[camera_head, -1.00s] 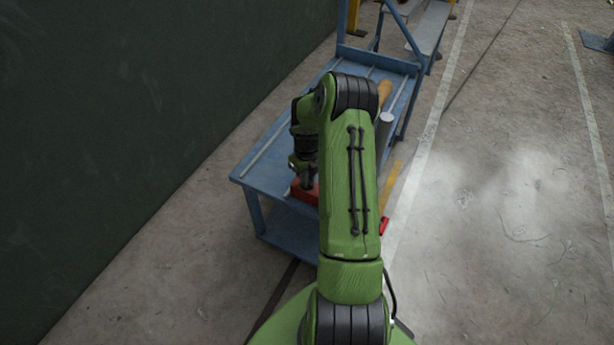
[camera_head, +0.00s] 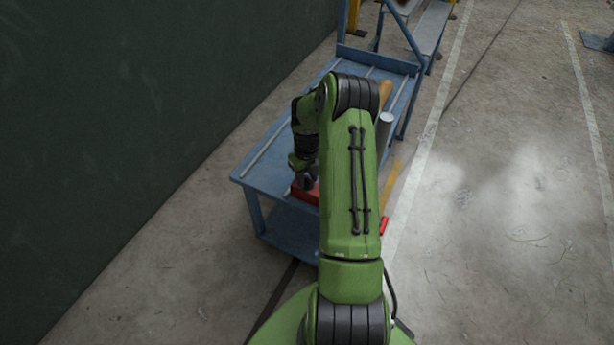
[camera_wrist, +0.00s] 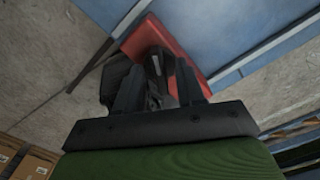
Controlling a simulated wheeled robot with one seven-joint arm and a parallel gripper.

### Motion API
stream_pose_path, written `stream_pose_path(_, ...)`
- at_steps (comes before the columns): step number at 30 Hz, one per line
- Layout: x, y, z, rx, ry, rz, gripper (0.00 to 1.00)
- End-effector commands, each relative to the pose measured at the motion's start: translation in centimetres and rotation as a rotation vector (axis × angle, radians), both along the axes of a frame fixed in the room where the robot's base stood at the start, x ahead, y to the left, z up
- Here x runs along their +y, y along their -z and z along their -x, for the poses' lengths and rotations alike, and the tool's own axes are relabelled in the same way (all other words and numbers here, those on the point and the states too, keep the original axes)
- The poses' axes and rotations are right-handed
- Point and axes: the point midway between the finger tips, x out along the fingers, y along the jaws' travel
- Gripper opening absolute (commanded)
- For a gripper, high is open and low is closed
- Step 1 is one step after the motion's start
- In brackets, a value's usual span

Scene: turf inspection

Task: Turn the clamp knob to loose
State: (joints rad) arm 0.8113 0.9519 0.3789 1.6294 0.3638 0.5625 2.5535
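In the wrist view my gripper (camera_wrist: 158,92) points at a red block-like part (camera_wrist: 150,38) on the blue bench. Its two dark fingers stand apart, with a dark grey shape (camera_wrist: 156,72) between them that may be the clamp knob. Dark on dark, I cannot tell whether the fingers press on it. Another dark part shows just left of the left finger. In the head view my gripper (camera_head: 309,182) is down at the red part (camera_head: 303,194) near the bench's front edge. My arm hides much of this, and no knob marking is readable.
The blue bench (camera_head: 262,178) carries a grey cylinder (camera_head: 386,120) and a tan rounded object (camera_head: 385,90) on its right side, partly behind my arm. A dark wall (camera_head: 150,100) stands close on the left. Open concrete floor (camera_head: 500,220) lies to the right.

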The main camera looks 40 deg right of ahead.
Motion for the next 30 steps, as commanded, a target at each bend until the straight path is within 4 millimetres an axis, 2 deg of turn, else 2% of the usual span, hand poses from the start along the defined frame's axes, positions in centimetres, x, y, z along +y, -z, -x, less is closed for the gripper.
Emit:
stream_pose_path(5, 0.0, 0.0, 0.0, 0.001, -0.001, 0.0, 0.38)
stream_pose_path(8, 0.0, -0.9, 0.0, 0.001, -0.001, 0.0, 0.38)
stream_pose_path(11, -0.1, -3.1, 0.0, -0.002, 0.0, 0.002, 0.38)
stream_pose_path(21, 0.0, -12.7, 0.0, -0.003, -0.001, 0.003, 0.38)
stream_pose_path(25, 0.0, -14.9, 0.0, -0.001, -0.001, 0.001, 0.38)
stream_pose_path(30, 0.0, -15.8, 0.0, 0.0, 0.0, 0.0, 0.38)
